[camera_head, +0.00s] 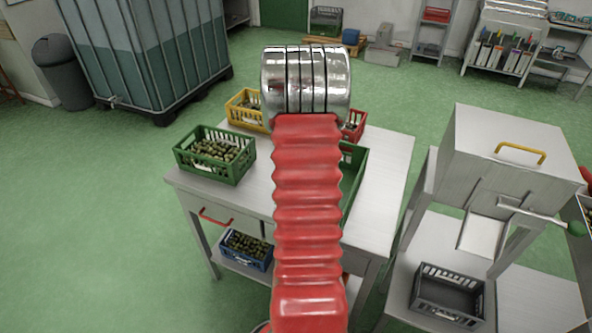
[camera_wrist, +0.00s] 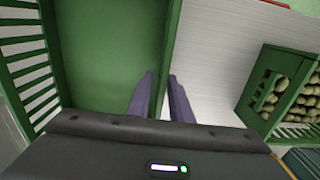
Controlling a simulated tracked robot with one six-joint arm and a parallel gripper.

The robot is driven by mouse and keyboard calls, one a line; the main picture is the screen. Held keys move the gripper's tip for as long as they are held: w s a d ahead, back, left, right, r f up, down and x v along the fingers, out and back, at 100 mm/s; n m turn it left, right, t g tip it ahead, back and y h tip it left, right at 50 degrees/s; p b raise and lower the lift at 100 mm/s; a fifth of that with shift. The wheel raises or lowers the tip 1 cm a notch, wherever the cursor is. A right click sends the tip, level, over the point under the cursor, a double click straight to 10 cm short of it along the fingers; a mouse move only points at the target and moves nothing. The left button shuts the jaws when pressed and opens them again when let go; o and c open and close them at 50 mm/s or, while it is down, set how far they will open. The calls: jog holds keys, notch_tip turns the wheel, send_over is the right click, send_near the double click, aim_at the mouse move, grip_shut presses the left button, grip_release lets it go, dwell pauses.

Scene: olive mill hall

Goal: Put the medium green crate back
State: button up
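An empty green crate (camera_head: 359,158) stands on the steel table, partly hidden behind my red arm. In the wrist view this green crate (camera_wrist: 110,45) fills the left side, with slatted sides and a plain green floor. My gripper (camera_wrist: 160,76) is at its rim, one dark finger inside the wall and one outside. The gap is narrow and the wall fills it, so it looks shut on the wall. A second green crate (camera_head: 214,155), full of olives, sits at the table's left edge; it also shows in the wrist view (camera_wrist: 276,88). My fingers are hidden in the head view.
A yellow crate (camera_head: 243,110) and a red crate (camera_head: 354,126) stand at the back of the steel table (camera_head: 388,165). A blue crate (camera_head: 246,251) is on the shelf below. Right stands a grey machine (camera_head: 510,160) with a black crate (camera_head: 447,296). Table right of the empty crate is clear.

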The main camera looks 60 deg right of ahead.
jog(key=shift+o, duration=0.2)
notch_tip(320, 180, up, 12)
jog(key=shift+r, duration=0.15)
dwell(0.5)
dwell(0.7)
jog(key=w+a+r+n+t, duration=0.1)
jog(key=w+a+r+n, duration=0.15)
jog(key=a, duration=0.65)
jog(key=w+a+r+n+h, duration=0.15)
jog(key=a+r, duration=0.25)
jog(key=a, duration=0.4)
jog(key=w+a+r+n+t, duration=0.1)
jog(key=w+a+r+n, duration=0.15)
jog(key=a, duration=0.65)
jog(key=s+a+n+t, duration=0.1)
jog(key=s+a+n, duration=0.4)
jog(key=a, duration=0.6)
jog(key=s+a+n+t+y, duration=0.1)
jog(key=s+a+n, duration=0.3)
jog(key=a, duration=0.7)
jog(key=s+t, duration=0.1)
jog(key=s, duration=0.1)
jog(key=shift+s+a+f+n+t, duration=0.2)
jog(key=shift+s+f+n+t, duration=0.1)
jog(key=shift+s+f+n, duration=0.1)
jog(key=shift+y, duration=0.25)
